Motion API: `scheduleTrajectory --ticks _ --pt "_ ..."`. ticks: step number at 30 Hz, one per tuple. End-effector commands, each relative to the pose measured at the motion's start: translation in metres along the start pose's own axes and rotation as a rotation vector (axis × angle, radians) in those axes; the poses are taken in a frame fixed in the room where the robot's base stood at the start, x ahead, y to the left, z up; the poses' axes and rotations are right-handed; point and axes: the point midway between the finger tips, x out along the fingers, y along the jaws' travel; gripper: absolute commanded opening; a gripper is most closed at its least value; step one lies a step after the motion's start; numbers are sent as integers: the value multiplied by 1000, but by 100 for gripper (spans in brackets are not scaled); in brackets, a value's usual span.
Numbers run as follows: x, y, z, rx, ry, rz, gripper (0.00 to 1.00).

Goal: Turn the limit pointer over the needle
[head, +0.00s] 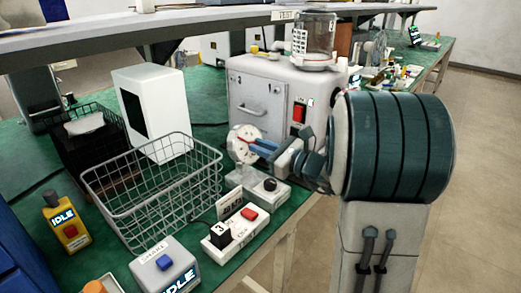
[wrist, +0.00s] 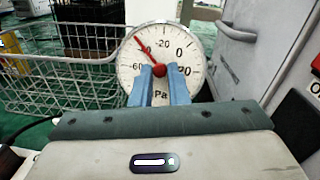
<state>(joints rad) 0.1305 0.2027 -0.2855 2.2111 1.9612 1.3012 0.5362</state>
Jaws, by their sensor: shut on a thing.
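A round white dial gauge (wrist: 182,37) with black numbers faces me in the wrist view. It also shows in the head view (head: 240,138). A red knob (wrist: 160,70) sits at the dial's centre. A thin red pointer (wrist: 145,50) runs from the hub to the upper left, between the -60 and -20 marks. I see no separate needle; one may lie under the red pointer or behind the fingers. My gripper (wrist: 160,74) has blue fingers shut on the red knob; the fingers hide the lower middle of the dial. In the head view my gripper (head: 258,147) reaches the gauge from the right.
A grey machine (head: 262,92) with a handle and red switch stands behind the gauge. A wire basket (head: 150,190) stands left of it.

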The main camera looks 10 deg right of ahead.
Motion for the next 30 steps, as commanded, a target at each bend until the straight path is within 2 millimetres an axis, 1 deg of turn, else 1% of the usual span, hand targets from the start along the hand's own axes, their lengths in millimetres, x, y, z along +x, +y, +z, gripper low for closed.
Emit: scheduleTrajectory --ticks 1,9,10,11,12,20,23,26,30 --pt "0 1 -3 -16 -1 7 0" --pt "0 1 -1 -24 1 13 0" --pt "0 1 -1 -24 1 13 17" --pt "0 1 -1 -24 1 13 26" --pt "0 1 -1 -24 1 13 36" --pt "0 0 0 -24 0 10 36" --pt "-4 0 0 -24 1 9 36" --pt "-16 -1 0 -24 2 7 36" --pt "-45 -2 0 -24 1 4 36"
